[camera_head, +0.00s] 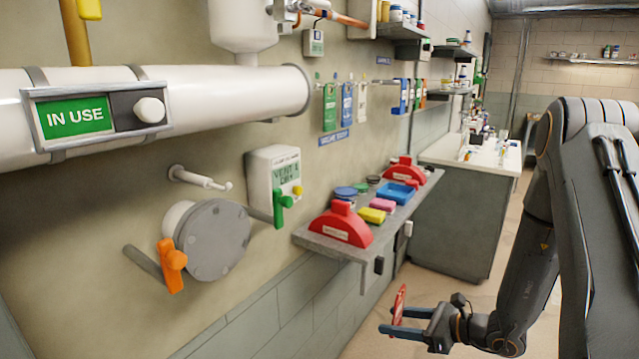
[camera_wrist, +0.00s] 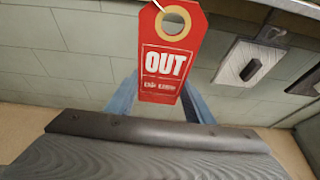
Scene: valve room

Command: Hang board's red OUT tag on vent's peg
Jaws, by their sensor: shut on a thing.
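My gripper (camera_head: 392,322) is low at the right front, below the shelf's height, and is shut on the red OUT tag (camera_head: 399,304). In the wrist view the red OUT tag (camera_wrist: 170,60) stands up between the blue fingers, its face toward the camera and its ringed hole at the top. A thin white loop at the hole is cut off by the frame edge. The vent's box (camera_head: 275,178) is on the wall, with a green handle (camera_head: 281,206) and a yellow knob. A white peg (camera_head: 203,179) sticks out of the wall left of it, empty. My gripper is well right of and below the peg.
A grey shelf (camera_head: 315,240) holds red covers (camera_head: 341,225), a blue tray (camera_head: 396,193) and small boxes. A round flange (camera_head: 215,240) with an orange handle (camera_head: 171,265) juts out below the peg. A white pipe (camera_head: 220,105) with an IN USE sign (camera_head: 75,117) runs above. Tags hang on the wall board (camera_head: 343,88).

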